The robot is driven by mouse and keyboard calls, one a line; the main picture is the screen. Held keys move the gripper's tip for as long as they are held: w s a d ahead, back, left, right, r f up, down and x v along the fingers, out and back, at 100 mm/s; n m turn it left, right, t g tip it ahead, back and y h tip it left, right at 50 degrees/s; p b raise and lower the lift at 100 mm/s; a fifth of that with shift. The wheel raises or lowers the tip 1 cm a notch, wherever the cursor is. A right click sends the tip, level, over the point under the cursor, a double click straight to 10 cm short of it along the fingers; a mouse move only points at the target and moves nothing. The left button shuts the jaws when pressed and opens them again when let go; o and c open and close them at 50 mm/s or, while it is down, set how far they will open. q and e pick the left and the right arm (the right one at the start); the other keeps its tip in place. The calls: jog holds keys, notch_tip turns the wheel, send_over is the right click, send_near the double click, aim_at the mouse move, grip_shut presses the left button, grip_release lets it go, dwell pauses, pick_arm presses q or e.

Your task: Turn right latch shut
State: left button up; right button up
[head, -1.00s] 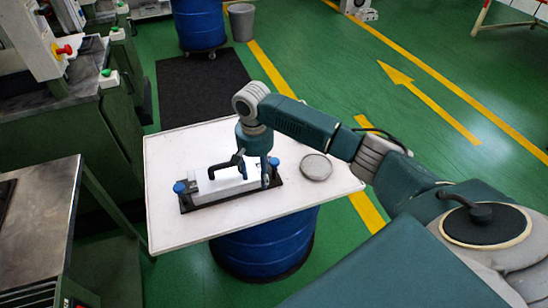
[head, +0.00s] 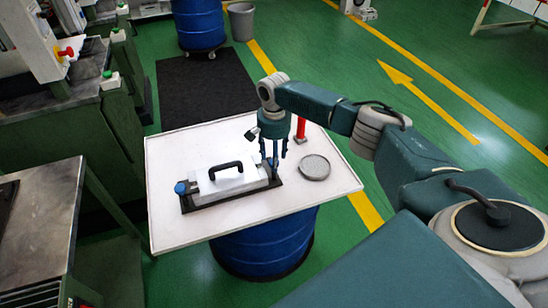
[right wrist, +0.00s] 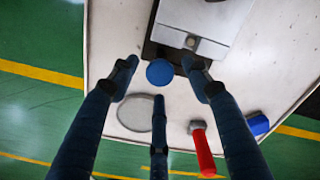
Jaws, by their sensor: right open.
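The white mould (head: 232,180) with a black arched handle (head: 226,168) lies in a black base (head: 205,201) on the white table. The left latch's blue knob (head: 180,188) stands at the base's left end. My right gripper (head: 274,161) is over the base's right end, its fingers pointing down. In the right wrist view its three fingers are spread and empty around the right latch's round blue knob (right wrist: 160,72), with gaps on the sides. The knob sits by the base's end, near a metal fitting (right wrist: 192,42) on the mould. My left gripper is not in view.
A grey round dish (head: 315,168) lies to the right of the mould. A red-handled tool (head: 300,128) is behind my gripper; its red handle (right wrist: 203,150) and a separate blue item (right wrist: 258,124) show in the wrist view. The table's front (head: 200,230) is clear.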

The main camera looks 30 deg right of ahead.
jog(key=shift+f, duration=0.45)
jog(key=shift+c, duration=0.5)
jog(key=c, duration=1)
jog(key=shift+c, duration=0.2)
